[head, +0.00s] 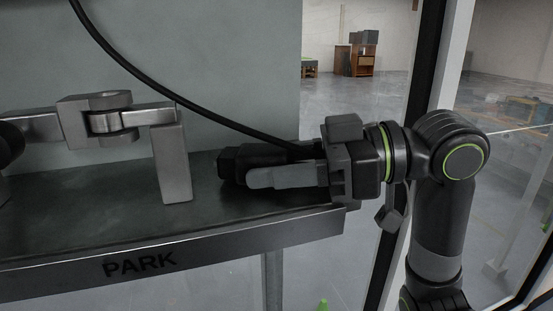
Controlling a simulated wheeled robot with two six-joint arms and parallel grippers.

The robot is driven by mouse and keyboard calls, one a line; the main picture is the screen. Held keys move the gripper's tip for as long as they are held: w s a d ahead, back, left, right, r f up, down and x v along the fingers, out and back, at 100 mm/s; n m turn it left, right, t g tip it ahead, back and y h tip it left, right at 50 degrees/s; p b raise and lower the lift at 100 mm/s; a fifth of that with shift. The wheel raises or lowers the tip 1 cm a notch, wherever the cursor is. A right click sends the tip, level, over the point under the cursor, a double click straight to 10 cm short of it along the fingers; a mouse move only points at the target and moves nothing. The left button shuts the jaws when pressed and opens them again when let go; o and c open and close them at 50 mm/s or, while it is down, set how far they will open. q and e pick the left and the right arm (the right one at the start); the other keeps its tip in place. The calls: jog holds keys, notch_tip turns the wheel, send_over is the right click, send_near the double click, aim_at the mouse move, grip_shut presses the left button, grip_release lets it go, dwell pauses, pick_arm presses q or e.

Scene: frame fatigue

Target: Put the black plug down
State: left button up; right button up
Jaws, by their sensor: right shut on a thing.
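The black plug (229,166) is at the right end of a dark metal shelf marked PARK (95,215). My right gripper (272,170) comes in from the right and is shut on the plug, with its grey fingers along the plug's body. The plug lies roughly level, its blunt end pointing left. It is low over the shelf, and I cannot tell whether it touches the surface. A black cable (165,88) runs from the upper left down to the plug near the gripper. My left gripper is not in view.
A grey metal linkage with an upright post (172,155) stands on the shelf left of the plug. A raised front lip (215,242) edges the shelf. A dark frame post (424,70) stands behind my right arm. The shelf between post and plug is mostly bare.

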jog(key=shift+a, duration=0.1)
jog(key=shift+f, duration=0.15)
jog(key=o, duration=1.1)
jog(key=shift+r, duration=0.2)
jog(key=shift+d+b, duration=0.35)
jog(key=shift+d, duration=0.5)
jog(key=shift+s+d+r+b, duration=0.15)
jog(key=shift+d+r+b, duration=0.3)
jog(key=shift+d, duration=1.25)
jog(key=shift+s+d+r+b, duration=0.2)
jog(key=shift+d+b, duration=0.45)
jog(key=shift+d, duration=1.05)
jog(key=shift+s+d+r+b, duration=0.2)
jog(key=shift+d+b, duration=0.35)
jog(key=shift+d, duration=1.15)
jog(key=shift+w, duration=0.15)
